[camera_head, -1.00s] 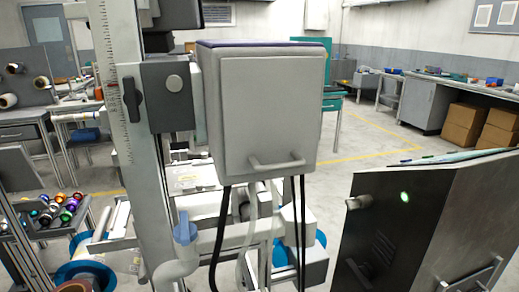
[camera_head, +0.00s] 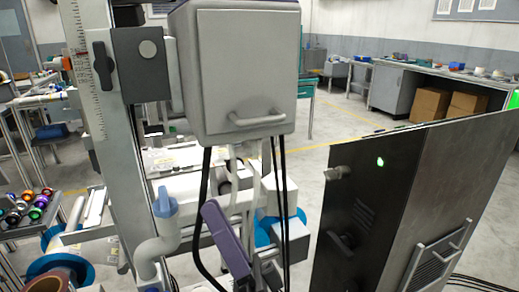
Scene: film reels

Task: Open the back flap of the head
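The head is a light grey box (camera_head: 240,75) on a vertical column at the upper middle. Its back flap (camera_head: 247,62) faces me and looks shut, lying flat against the box. A bar handle (camera_head: 257,118) runs across the flap's lower edge. My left gripper is not in view.
Dark cables (camera_head: 204,215) hang below the box. The grey column (camera_head: 110,120) with a scale stands to its left. A dark cabinet (camera_head: 400,195) with a green light stands at the right. Colourful reels lie on a tray (camera_head: 22,228) at the left. Floor between column and cabinet is partly clear.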

